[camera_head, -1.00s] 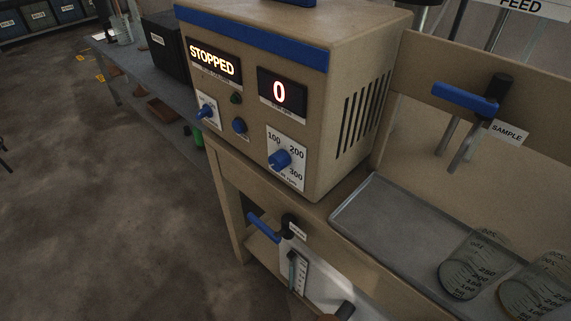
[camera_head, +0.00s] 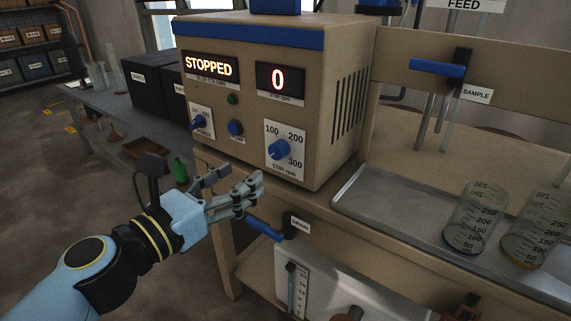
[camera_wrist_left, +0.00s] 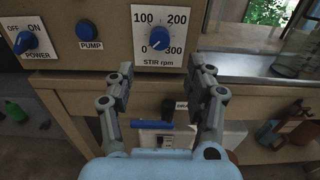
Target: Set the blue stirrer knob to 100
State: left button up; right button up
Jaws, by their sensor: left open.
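The blue stirrer knob (camera_head: 279,149) sits on a white dial plate on the front of the tan control box (camera_head: 345,45). The dial is marked 0, 100, 200 and 300 and labelled STIR rpm. In the left wrist view the knob (camera_wrist_left: 159,39) is in full sight, its mark seeming to point down-left, near 0. The right display (camera_head: 281,78) reads 0 and the left display (camera_head: 210,66) reads STOPPED. My left gripper (camera_head: 247,190) is open and empty, below and left of the knob, apart from it. In the left wrist view its fingers (camera_wrist_left: 164,76) stand below the dial.
A blue power knob (camera_head: 199,121) and a blue pump button (camera_head: 235,127) lie left of the dial. A blue drain lever (camera_head: 264,230) is below my gripper. Beakers (camera_head: 470,222) stand on a metal tray (camera_head: 400,207) at right. Space before the dial is clear.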

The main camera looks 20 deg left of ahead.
aim_at(274, 153)
pick_arm(q)
jog(key=p+x, duration=0.1)
jog(key=x, duration=0.7)
jog(key=shift+w+d, duration=0.1)
jog(key=shift+w, duration=0.25)
jog(key=shift+w+d, duration=0.2)
jog(key=shift+w, duration=0.4)
grip_shut()
pick_arm(e)
jog(key=shift+w+d+r, duration=0.25)
jog(key=shift+w+r, duration=0.4)
jog(key=shift+r, duration=0.05)
jog(key=shift+f, duration=0.1)
